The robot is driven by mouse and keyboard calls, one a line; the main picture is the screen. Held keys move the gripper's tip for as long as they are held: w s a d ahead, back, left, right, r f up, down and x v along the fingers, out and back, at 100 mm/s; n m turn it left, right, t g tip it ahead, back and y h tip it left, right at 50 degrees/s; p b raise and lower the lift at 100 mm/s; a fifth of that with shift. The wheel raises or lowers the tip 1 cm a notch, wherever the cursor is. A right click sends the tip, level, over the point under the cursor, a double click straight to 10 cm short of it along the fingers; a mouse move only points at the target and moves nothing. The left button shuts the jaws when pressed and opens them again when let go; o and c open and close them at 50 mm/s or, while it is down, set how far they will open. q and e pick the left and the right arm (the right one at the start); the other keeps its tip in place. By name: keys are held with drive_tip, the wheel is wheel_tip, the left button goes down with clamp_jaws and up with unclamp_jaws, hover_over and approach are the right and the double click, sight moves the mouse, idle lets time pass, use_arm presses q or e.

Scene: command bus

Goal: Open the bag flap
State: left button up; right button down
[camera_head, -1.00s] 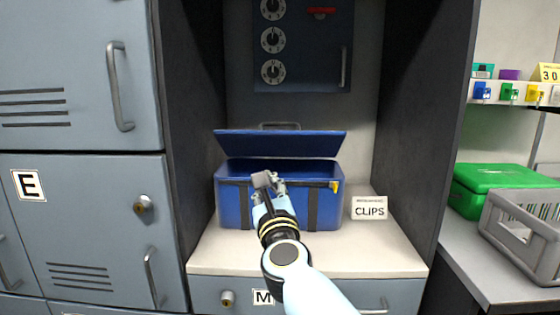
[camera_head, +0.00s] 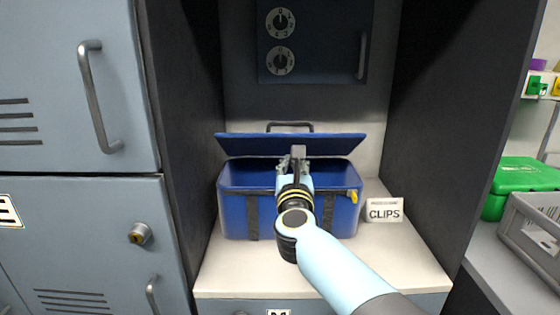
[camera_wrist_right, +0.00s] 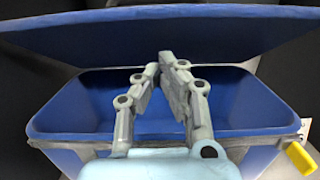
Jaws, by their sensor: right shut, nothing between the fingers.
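The blue bag (camera_head: 235,212) stands on the shelf of the locker bay, with dark straps down its front and a yellow tag (camera_head: 353,196) at its right. Its flap (camera_head: 235,143) is raised at the back, tilted open, and the inside of the bag shows. In the right wrist view the flap (camera_wrist_right: 80,36) spans the top, above the bag's open mouth (camera_wrist_right: 230,100). My right gripper (camera_head: 298,155) is shut and empty, over the bag's opening and in front of the flap; I cannot tell whether it touches the flap. My left gripper is in no view.
A white CLIPS card (camera_head: 384,210) stands right of the bag. Dark side walls (camera_head: 430,120) enclose the bay. A blue panel with dials (camera_head: 320,60) is above. A green box (camera_head: 522,180) and grey crate (camera_head: 530,235) sit outside at right.

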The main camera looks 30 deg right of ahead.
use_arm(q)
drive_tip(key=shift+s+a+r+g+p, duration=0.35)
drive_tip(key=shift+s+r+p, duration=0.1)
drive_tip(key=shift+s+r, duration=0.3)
use_arm(e)
drive_tip(key=shift+w+d+r, duration=0.25)
drive_tip(key=shift+w+r, duration=0.05)
drive_tip(key=shift+r, duration=0.3)
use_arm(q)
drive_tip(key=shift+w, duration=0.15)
use_arm(e)
drive_tip(key=shift+s, duration=0.1)
